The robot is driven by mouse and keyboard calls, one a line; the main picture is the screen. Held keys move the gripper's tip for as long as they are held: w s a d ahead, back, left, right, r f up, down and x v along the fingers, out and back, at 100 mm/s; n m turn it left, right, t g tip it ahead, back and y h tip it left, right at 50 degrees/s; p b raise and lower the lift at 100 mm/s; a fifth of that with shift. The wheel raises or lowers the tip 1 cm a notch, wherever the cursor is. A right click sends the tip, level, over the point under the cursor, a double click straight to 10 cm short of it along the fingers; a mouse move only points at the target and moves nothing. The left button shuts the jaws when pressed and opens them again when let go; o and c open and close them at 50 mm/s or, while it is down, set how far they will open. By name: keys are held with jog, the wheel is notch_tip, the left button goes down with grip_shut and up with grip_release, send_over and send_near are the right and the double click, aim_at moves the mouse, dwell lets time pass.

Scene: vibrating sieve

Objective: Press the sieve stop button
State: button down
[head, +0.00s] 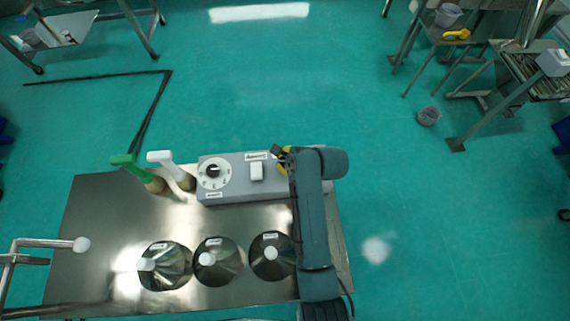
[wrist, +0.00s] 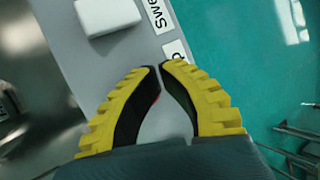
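The grey control box (head: 228,190) stands along the back edge of the steel table; it also fills the middle of the wrist view (wrist: 95,55). It carries a round dial (head: 213,173) and a white rectangular switch (head: 256,171), which shows at the top of the wrist view (wrist: 106,14). My gripper (head: 281,158) is over the right part of the box. In the wrist view its yellow fingers (wrist: 160,66) have tips almost together, with nothing held between them. A small red spot (wrist: 155,98) shows by the left finger; most of the stop button seems hidden.
A label (wrist: 158,12) and a second, partly covered label (wrist: 178,50) lie beyond the fingertips. Green (head: 128,166) and white (head: 165,160) handles stand left of the box. Several dark cones with white knobs are in front.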

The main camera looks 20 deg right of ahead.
jog(key=shift+r, duration=0.35)
notch_tip(320, 180, up, 5)
jog(key=p, duration=0.6)
jog(key=shift+r, duration=0.15)
dwell(0.6)
